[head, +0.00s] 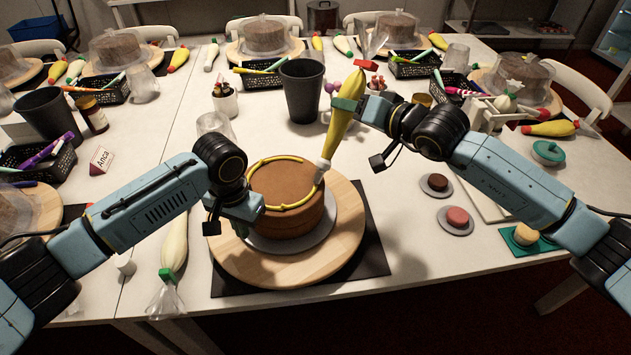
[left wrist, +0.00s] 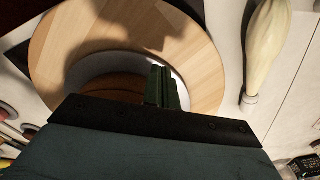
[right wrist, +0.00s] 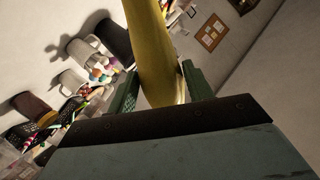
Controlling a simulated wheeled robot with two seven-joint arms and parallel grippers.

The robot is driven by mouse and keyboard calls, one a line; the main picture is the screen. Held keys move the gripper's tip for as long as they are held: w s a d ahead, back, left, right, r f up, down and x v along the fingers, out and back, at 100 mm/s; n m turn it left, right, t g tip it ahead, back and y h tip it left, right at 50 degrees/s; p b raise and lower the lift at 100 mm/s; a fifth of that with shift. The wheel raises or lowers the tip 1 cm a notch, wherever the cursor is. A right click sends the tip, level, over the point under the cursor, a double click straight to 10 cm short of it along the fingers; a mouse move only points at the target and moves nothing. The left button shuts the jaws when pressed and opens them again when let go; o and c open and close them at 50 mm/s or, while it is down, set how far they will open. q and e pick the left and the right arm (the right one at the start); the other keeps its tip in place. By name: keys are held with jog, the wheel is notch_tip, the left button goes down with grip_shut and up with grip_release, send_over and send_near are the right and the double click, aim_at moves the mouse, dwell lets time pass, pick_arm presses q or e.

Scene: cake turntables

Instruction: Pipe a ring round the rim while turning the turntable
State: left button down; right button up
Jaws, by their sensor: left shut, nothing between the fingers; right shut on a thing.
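A round brown cake (head: 285,188) sits on a pale disc on the wooden turntable (head: 345,240). A yellow piped line (head: 275,160) runs along the back of its rim and round the right and front; my left arm hides the left front part. My right gripper (head: 348,106) is shut on the yellow piping bag (head: 338,130), which is tilted with its nozzle down at the rim's right side; the bag also fills the right wrist view (right wrist: 155,50). My left gripper (head: 240,228) is shut and empty over the turntable's left side, close beside the cake; its fingers show in the left wrist view (left wrist: 163,88).
A dark mat (head: 372,262) lies under the turntable. A cream piping bag (head: 174,240) lies to its left. A dark cup (head: 302,90) and a small white pot (head: 225,100) stand behind. Small cakes on discs (head: 455,219) lie to the right.

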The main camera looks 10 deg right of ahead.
pick_arm(q)
send_over(295, 276)
jog(key=shift+w+a+r, duration=0.1)
jog(key=shift+w+r, duration=0.05)
jog(key=shift+w, duration=0.05)
jog(key=shift+s, duration=0.2)
jog(key=shift+f, duration=1.9)
